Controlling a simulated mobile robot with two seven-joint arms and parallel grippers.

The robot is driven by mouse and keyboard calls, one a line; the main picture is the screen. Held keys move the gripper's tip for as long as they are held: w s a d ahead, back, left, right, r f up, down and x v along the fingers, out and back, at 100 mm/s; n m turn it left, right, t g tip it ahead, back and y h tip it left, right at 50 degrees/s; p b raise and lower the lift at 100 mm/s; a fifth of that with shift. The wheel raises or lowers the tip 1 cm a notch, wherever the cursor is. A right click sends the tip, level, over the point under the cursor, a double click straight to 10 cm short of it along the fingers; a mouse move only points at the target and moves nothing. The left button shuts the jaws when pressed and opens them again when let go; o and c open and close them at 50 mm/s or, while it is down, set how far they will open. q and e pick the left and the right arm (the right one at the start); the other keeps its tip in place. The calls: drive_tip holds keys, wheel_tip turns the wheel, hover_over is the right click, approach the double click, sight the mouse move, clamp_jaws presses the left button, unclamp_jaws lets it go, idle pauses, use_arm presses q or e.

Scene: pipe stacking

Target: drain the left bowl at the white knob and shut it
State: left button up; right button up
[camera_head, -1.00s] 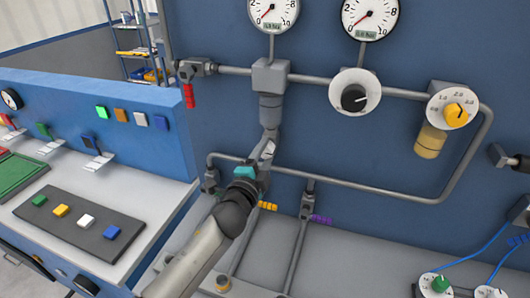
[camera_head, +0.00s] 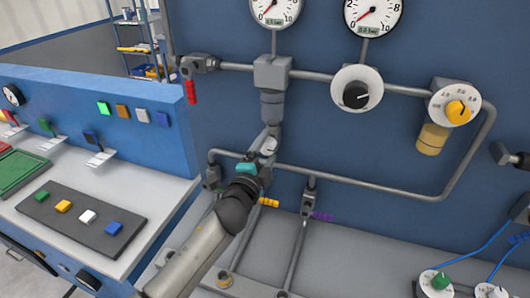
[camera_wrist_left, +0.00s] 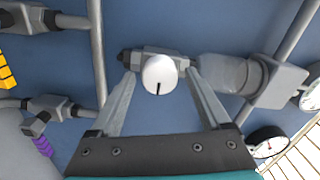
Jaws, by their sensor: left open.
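The left bowl (camera_head: 271,108) is a grey cylinder under a square grey block on the blue panel. It also shows in the left wrist view (camera_wrist_left: 225,72). The white knob (camera_wrist_left: 159,74) is at its lower end, round with a black mark pointing down in the wrist picture. My left gripper (camera_wrist_left: 161,77) is open, with one fingertip on each side of the knob; I cannot tell whether they touch it. In the head view my left gripper (camera_head: 266,151) is just under the bowl and partly hides the knob. My right gripper is not in view.
Pipes (camera_head: 350,180) run below and right of the bowl. A red-handled valve (camera_head: 191,88) is at the left. A yellow bowl (camera_head: 432,138) hangs at the right, beyond a black-knobbed dial (camera_head: 356,95). A blue console (camera_head: 100,130) stands at the left.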

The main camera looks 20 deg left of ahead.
use_arm(q)
drive_tip(key=s, duration=1.5)
drive_tip(key=shift+s+a+b, duration=0.15)
drive_tip(key=shift+a+b, duration=0.1)
drive_tip(key=shift+b, duration=0.2)
